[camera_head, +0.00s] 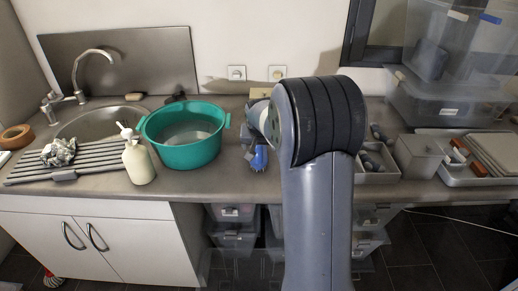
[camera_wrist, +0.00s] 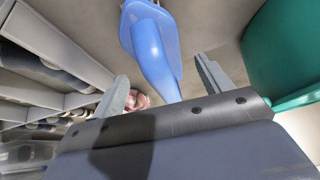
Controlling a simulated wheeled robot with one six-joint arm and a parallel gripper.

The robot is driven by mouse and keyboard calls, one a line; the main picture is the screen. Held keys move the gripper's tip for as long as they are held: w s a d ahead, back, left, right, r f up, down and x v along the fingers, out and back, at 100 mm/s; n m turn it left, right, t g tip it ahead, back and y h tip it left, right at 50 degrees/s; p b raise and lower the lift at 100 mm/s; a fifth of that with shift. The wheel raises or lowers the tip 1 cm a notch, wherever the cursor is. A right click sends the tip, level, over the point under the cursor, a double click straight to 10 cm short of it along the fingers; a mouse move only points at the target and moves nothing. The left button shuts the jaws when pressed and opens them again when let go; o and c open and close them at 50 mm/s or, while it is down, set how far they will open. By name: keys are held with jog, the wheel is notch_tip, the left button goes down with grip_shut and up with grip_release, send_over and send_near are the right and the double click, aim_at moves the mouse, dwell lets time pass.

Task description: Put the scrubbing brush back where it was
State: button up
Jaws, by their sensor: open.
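A blue thing with a handle, which looks like the scrubbing brush (camera_wrist: 152,45), lies on the counter in the wrist view. Its broad end is at the top and its handle points toward my gripper (camera_wrist: 161,70). My gripper is open, with one finger on each side of the handle and gaps to both. Blue also shows below my wrist in the head view, at the brush (camera_head: 259,158), right of the green tub (camera_head: 184,138). My arm hides much of the gripper there. I cannot tell how high the fingers are above the counter.
A grey compartment tray (camera_head: 378,165) stands right of my arm; it also shows on the left in the wrist view (camera_wrist: 75,40). A soap bottle (camera_head: 138,163), drying rack (camera_head: 75,165) and sink (camera_head: 95,122) are to the left. A grey bin (camera_head: 418,160) stands further right.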

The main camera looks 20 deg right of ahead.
jog(key=v, duration=0.9)
